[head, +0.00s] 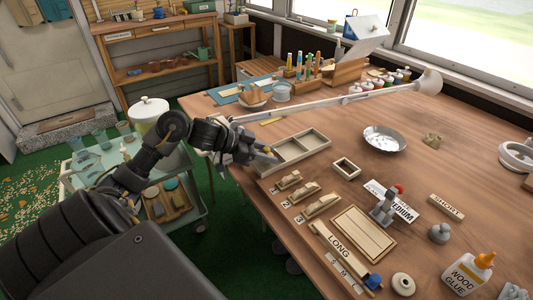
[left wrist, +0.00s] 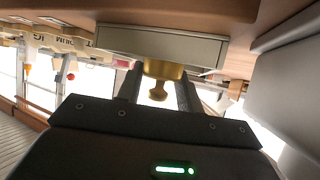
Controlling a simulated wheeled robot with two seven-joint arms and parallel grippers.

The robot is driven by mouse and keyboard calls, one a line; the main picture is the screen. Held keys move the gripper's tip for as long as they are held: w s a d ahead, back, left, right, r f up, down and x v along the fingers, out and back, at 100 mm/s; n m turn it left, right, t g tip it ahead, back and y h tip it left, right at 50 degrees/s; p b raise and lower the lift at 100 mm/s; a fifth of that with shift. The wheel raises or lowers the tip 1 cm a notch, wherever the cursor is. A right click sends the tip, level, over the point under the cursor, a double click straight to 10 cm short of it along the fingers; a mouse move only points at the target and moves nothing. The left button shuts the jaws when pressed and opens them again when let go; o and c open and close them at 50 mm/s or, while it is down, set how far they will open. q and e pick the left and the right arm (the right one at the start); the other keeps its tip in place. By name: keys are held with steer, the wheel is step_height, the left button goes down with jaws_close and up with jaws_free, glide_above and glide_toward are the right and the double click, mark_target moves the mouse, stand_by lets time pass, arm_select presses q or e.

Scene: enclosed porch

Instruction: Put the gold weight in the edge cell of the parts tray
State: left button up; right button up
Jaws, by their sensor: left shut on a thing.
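The parts tray (head: 318,135) is a shallow pale wooden tray with divided cells, lying at the table's left edge. My left gripper (head: 257,155) is at the tray's left end in the head view. It is shut on the gold weight (left wrist: 163,70), whose wide body and small knob show between the fingers in the left wrist view. In that view a pale tray wall (left wrist: 160,45) is close to the weight. In the head view the gripper mostly hides the weight and the tray's left end. I cannot tell if the weight touches the tray. My right gripper is not in view.
A small square wooden frame (head: 346,167) lies right of the tray, and wooden blocks (head: 320,205) lie in front of it. A long lamp arm (head: 340,100) crosses behind the tray. A metal bowl (head: 384,139) stands farther right. Bare tabletop lies between them.

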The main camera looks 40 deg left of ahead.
arm_select(q)
steer(key=shift+f, duration=0.35)
stand_by(0.6)
steer(key=o, duration=1.1)
steer(key=shift+o, duration=0.5)
steer(key=shift+s+d+f, duration=0.1)
steer(key=shift+f, duration=0.05)
